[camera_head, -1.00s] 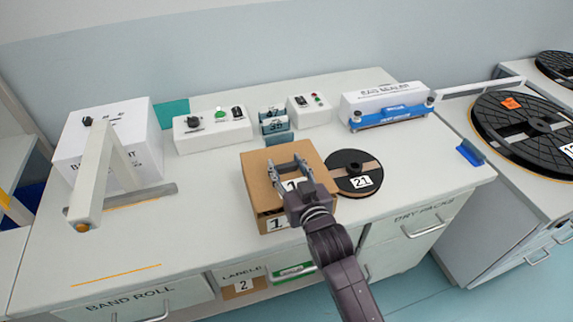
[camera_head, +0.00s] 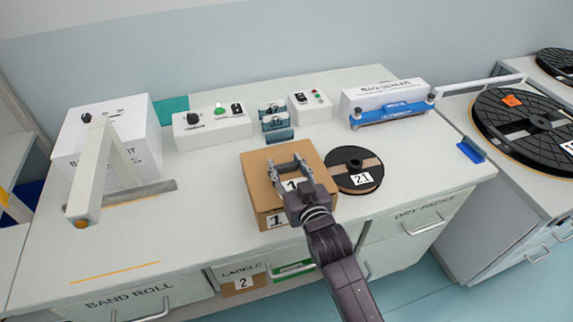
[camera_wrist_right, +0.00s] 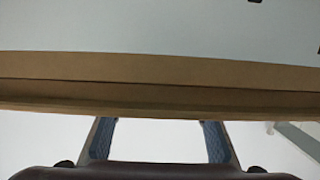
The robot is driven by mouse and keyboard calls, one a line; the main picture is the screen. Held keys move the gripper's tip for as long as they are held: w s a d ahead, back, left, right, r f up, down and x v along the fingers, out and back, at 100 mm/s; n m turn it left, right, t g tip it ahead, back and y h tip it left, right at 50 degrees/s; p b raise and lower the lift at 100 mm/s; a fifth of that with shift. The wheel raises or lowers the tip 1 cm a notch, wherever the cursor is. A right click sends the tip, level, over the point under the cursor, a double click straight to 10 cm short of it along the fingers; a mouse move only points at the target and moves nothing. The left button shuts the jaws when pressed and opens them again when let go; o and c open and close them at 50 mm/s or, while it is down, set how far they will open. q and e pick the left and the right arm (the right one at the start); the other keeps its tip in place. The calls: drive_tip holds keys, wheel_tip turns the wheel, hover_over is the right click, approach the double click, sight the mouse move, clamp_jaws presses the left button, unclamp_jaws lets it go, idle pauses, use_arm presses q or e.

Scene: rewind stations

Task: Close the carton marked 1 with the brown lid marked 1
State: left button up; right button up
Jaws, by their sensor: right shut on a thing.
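The carton marked 1 (camera_head: 268,220) stands on the white worktop near its front edge, with its label facing me. The brown lid marked 1 (camera_head: 262,165) covers the carton's top and looks about level and lined up with it. My right gripper (camera_head: 288,170) is over the lid, shut on it; the fingers and wrist hide part of the lid. In the right wrist view brown board (camera_wrist_right: 160,70) crosses the picture beyond the fingers (camera_wrist_right: 158,140), with a darker line along it. I cannot tell whether that line is a gap. My left gripper is not in view.
A black reel marked 21 (camera_head: 355,182) lies close to the carton's right. White control boxes (camera_head: 212,127), blue-grey rolls (camera_head: 275,122) and a bag sealer (camera_head: 390,102) stand behind. A white machine with an arm (camera_head: 95,170) is at left. Worktop left of the carton is clear.

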drive_tip(key=shift+f, duration=0.5)
drive_tip(key=o, duration=1.2)
drive_tip(key=shift+s, duration=0.1)
drive_tip(key=v, duration=1.2)
drive_tip(key=shift+f, duration=0.1)
